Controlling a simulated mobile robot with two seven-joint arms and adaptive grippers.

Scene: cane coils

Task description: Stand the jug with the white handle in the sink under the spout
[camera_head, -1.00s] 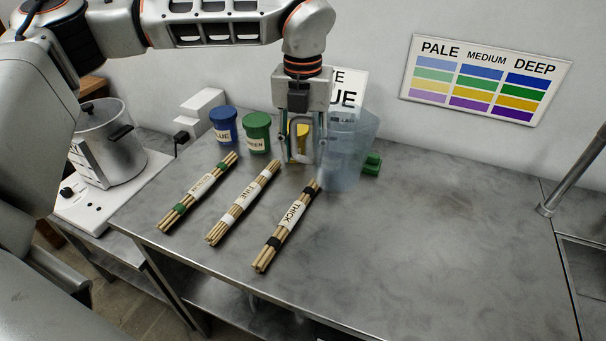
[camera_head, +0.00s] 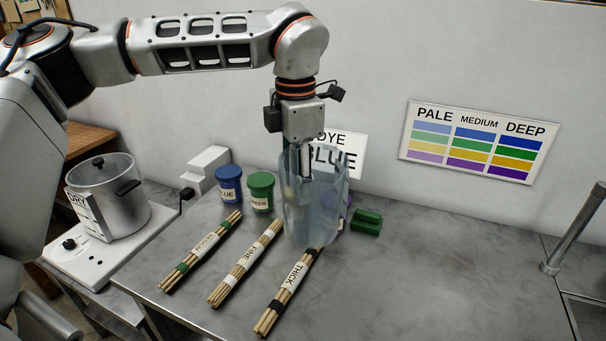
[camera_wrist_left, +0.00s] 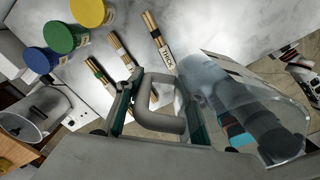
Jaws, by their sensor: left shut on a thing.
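The clear, bluish jug (camera_head: 318,212) hangs upright from my left gripper (camera_head: 304,165), in front of the back wall and near the far end of the THICK bundle. My left gripper is shut on its pale handle, which shows as a loop between the fingers in the left wrist view (camera_wrist_left: 160,122). The jug's see-through body (camera_wrist_left: 235,105) is right of the fingers there, and it looks raised off the table. Only an edge of the sink (camera_head: 588,275) shows at the far right. A slanted metal pipe (camera_head: 575,230) rises beside it; its spout end is out of view. My right gripper is not in view.
Cane bundles (camera_head: 286,290) lie on the steel table. Blue (camera_head: 229,184) and green (camera_head: 260,192) tubs stand behind them; a yellow tub (camera_wrist_left: 92,12) shows in the left wrist view. The table's right half (camera_head: 460,260) is clear.

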